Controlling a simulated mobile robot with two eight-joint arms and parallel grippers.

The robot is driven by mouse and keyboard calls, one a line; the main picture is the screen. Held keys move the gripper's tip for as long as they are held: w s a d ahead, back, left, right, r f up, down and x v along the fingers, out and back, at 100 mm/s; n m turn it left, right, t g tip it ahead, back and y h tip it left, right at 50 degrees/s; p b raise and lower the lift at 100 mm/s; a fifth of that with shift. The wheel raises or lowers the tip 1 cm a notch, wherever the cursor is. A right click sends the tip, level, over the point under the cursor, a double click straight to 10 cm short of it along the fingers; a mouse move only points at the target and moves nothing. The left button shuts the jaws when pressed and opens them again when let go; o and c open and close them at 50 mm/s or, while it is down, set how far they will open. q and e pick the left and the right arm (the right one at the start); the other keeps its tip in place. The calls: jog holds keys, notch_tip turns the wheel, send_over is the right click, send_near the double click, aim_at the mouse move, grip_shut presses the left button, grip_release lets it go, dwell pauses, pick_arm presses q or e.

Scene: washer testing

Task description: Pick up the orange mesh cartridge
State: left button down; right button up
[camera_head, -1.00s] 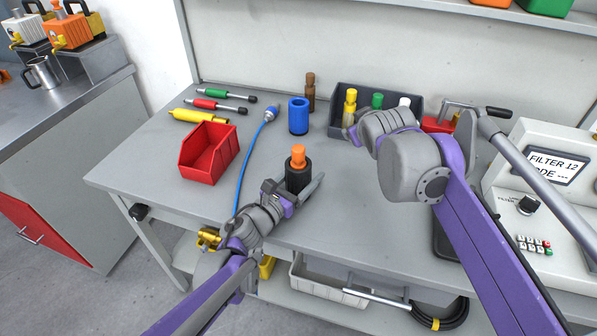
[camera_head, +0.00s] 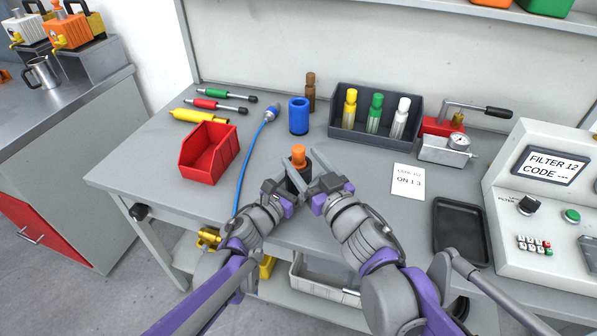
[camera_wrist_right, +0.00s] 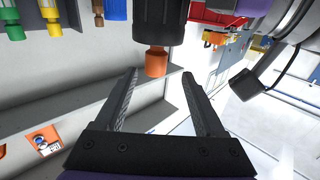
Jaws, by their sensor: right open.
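The orange mesh cartridge (camera_head: 299,152) stands upright in a black cylindrical body (camera_head: 297,183) near the bench's front edge; only its orange top shows. The right wrist view shows the orange end (camera_wrist_right: 156,62) upside down below the black body (camera_wrist_right: 158,22). My right gripper (camera_wrist_right: 159,75) is open, its two fingers apart, with the orange end between and just beyond the tips. In the head view the right gripper (camera_head: 299,166) reaches in from the right. My left gripper (camera_head: 290,188) is at the black body, partly hidden; whether it grips it I cannot tell.
A red bin (camera_head: 209,153), blue cylinder (camera_head: 299,116) and blue hose (camera_head: 248,160) lie to the left and behind. A dark rack (camera_head: 417,108) with coloured bottles is at the back. A black tray (camera_head: 461,232) and test panel (camera_head: 550,205) are to the right.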

aim_at(295, 147)
jog(key=x, duration=0.7)
jog(key=shift+w+d+f, duration=0.1)
jog(key=shift+w+d, duration=0.15)
jog(key=shift+w, duration=0.05)
jog(key=shift+c, duration=0.3)
grip_shut()
dwell(0.8)
